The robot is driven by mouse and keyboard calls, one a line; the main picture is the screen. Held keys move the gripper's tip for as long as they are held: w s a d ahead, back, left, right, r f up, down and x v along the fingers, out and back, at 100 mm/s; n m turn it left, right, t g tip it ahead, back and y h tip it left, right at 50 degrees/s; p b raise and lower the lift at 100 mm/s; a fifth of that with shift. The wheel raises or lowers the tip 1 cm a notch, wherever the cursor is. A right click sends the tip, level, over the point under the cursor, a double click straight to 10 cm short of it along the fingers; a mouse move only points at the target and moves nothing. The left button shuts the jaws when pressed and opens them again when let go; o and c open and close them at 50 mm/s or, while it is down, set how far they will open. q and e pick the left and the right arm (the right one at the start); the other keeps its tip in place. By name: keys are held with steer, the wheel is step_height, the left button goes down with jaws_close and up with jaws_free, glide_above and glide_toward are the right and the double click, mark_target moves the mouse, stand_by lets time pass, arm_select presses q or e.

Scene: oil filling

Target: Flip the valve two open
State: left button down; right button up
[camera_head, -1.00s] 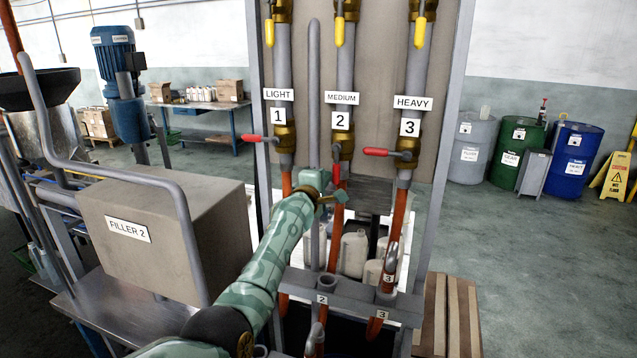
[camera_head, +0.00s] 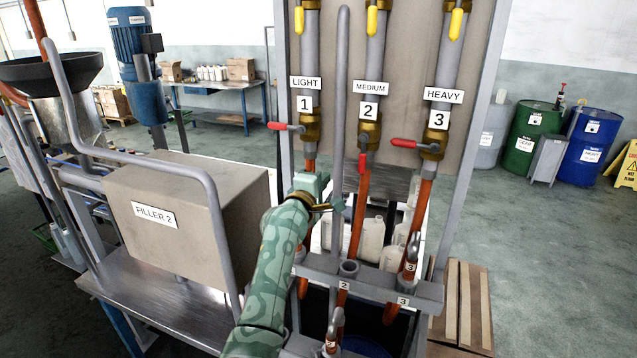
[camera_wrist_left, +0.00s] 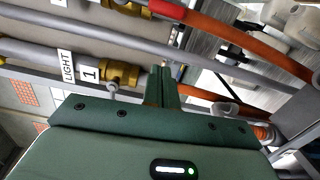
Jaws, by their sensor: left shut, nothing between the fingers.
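Valve two (camera_head: 369,136) is a brass valve on the middle pipe, under the "2" and "MEDIUM" labels. Its red handle (camera_head: 362,163) points down along the pipe. In the wrist view the red handle (camera_wrist_left: 166,8) shows at the top edge, in line with the orange pipe. My left gripper (camera_head: 331,204) is shut and empty, to the left of and below that handle and apart from it. Its closed fingers (camera_wrist_left: 163,84) show in the wrist view near the brass valve of pipe 1 (camera_wrist_left: 120,74). My right gripper is out of view.
The red handles of valve one (camera_head: 278,126) and valve three (camera_head: 404,143) point left, across their pipes. A grey vertical pipe (camera_head: 341,100) stands between pipes 1 and 2. White jugs (camera_head: 371,236) stand behind. The filler 2 box (camera_head: 185,215) is at left.

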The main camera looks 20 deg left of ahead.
arm_select(q)
steer(key=shift+s+d, duration=0.15)
steer(key=shift+s, duration=1.1)
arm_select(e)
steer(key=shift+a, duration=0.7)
arm_select(q)
steer(key=shift+a, duration=0.2)
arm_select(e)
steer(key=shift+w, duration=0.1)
